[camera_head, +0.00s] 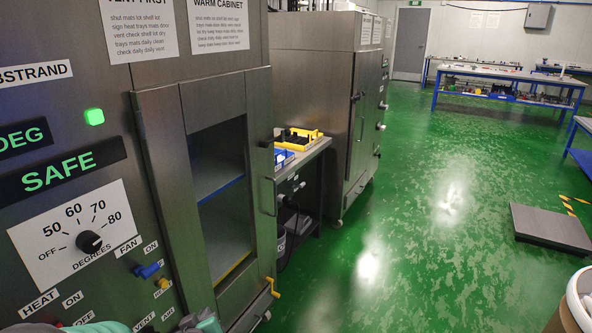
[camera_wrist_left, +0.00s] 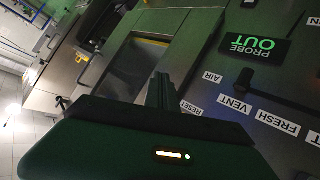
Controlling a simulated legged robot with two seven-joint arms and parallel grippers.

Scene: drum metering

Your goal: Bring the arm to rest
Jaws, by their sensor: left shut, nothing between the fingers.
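My left gripper (camera_head: 203,321) shows only in part at the bottom edge of the head view, low in front of the warm cabinet. In the left wrist view its dark fingers (camera_wrist_left: 161,91) are together with nothing between them. They are in front of the cabinet front, near the RESET label, and I see no contact. The warm cabinet (camera_head: 158,190) has a window door, a lit green SAFE sign and a degrees dial (camera_head: 90,241). In the left wrist view a sign (camera_wrist_left: 254,49) reads PROBE OUT. My right gripper is in neither view.
Blue and yellow switches (camera_head: 147,270) and a yellow handle (camera_head: 271,287) stick out from the cabinet front. A side bench (camera_head: 305,160) holds blue and yellow trays. A second steel cabinet (camera_head: 318,95) stands beyond. A grey floor plate (camera_head: 550,228) and white drum (camera_head: 578,300) are right; green floor between is clear.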

